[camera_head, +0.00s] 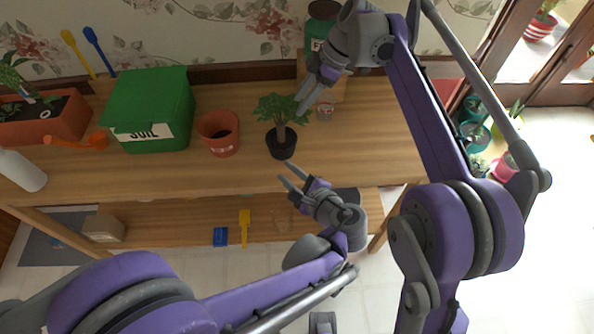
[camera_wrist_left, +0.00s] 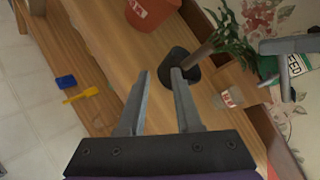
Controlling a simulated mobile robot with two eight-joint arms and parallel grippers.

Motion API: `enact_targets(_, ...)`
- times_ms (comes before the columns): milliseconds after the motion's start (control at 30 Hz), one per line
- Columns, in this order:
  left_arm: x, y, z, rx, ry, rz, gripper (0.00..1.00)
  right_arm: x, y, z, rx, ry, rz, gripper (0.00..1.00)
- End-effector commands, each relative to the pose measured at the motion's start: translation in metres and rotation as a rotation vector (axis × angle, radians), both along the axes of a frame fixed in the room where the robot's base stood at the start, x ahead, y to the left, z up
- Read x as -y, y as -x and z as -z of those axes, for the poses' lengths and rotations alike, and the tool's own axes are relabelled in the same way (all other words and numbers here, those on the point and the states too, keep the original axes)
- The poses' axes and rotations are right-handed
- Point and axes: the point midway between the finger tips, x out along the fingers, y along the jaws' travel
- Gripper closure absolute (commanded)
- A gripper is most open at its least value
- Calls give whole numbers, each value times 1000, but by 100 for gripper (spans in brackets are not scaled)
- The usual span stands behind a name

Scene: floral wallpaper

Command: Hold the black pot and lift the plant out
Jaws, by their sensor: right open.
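The small plant (camera_head: 278,112) stands upright in a black pot (camera_head: 281,144) on the wooden table. The black pot also shows in the left wrist view (camera_wrist_left: 178,62), just beyond the fingertips. My left gripper (camera_head: 286,172) is open and empty, in front of the pot near the table's front edge; its fingers (camera_wrist_left: 162,75) point at the pot. My right gripper (camera_head: 303,103) is at the upper right of the plant, close to its leaves. It is open; I cannot tell whether it touches the leaves.
A terracotta pot (camera_head: 218,133) stands left of the plant, with a green soil box (camera_head: 152,108) beyond it. A small labelled jar (camera_head: 325,111) stands right of the plant. A green seed container (camera_head: 318,30) is at the back. The table's right part is clear.

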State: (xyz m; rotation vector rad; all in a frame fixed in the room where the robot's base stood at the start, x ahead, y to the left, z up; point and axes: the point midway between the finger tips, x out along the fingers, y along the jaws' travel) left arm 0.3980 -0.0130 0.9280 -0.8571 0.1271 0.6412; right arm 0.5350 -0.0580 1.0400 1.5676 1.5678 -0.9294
Motion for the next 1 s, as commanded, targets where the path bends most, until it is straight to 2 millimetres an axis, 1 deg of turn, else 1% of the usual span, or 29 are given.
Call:
enact_targets(33, 10, 0, -1, 12, -29, 20, 67, 0, 0, 0, 0, 0, 0, 50)
enact_targets(100, 17, 0, -3, 23, -57, 34, 67, 0, 0, 0, 0, 0, 0, 50)
enact_targets(200, 18, -3, -3, 31, -76, 41, 67, 0, 0, 0, 0, 0, 0, 50)
enact_targets(267, 16, -7, -2, 32, -78, 40, 67, 0, 0, 0, 0, 0, 0, 50)
enact_targets(367, 8, -20, 3, 31, -78, 37, 67, 0, 0, 0, 0, 0, 0, 50)
enact_targets(600, -13, -57, 16, 31, -75, 37, 67, 0, 0, 0, 0, 0, 0, 50)
enact_targets(700, -21, -70, 20, 32, -76, 37, 67, 0, 0, 0, 0, 0, 0, 50)
enact_targets(833, -27, -82, 25, 30, -75, 39, 67, 0, 0, 0, 0, 0, 0, 50)
enact_targets(1000, -30, -89, 27, 31, -75, 40, 67, 0, 0, 0, 0, 0, 0, 50)
